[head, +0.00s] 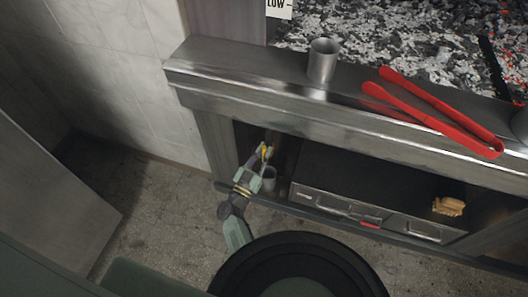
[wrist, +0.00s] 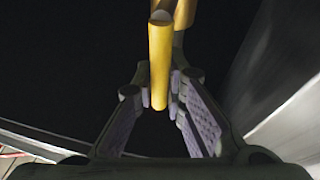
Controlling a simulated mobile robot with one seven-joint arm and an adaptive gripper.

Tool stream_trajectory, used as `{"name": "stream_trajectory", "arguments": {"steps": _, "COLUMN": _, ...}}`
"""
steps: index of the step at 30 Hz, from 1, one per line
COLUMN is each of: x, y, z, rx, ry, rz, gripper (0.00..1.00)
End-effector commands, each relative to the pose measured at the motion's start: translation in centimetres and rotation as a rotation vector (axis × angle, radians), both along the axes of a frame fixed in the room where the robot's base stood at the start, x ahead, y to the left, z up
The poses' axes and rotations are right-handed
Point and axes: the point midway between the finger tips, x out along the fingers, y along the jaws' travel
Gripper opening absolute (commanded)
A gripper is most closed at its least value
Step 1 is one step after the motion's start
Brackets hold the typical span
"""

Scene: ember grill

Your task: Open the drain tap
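The drain tap's yellow handle (wrist: 160,65) hangs down in the upper middle of the wrist view, against a dark background. In the head view it is a small yellow piece (head: 264,152) inside the dark left bay under the grill. My gripper (wrist: 160,88) is open, with a finger on each side of the handle. The handle's lower end lies between the fingers, closer to the right one; I cannot tell whether they touch. In the head view my gripper (head: 262,158) reaches into the bay, and the rest of the tap is hidden in shadow.
A grey metal cup (head: 269,180) stands in the bay close to my gripper. Drawers (head: 337,203) and a bun-like item (head: 448,206) are right of it. Red tongs (head: 430,112) and a metal cup (head: 322,62) are on the ledge above. Open floor lies left.

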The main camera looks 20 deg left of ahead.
Motion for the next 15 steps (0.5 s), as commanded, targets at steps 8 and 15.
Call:
{"name": "stream_trajectory", "arguments": {"steps": 8, "x": -0.03, "y": 0.08, "z": -0.03, "rx": 0.001, "ry": 0.001, "rz": 0.002, "gripper": 0.30}}
{"name": "stream_trajectory", "arguments": {"steps": 15, "x": 0.00, "y": 0.05, "z": 0.00, "rx": 0.001, "ry": 0.001, "rz": 0.001, "gripper": 0.32}}
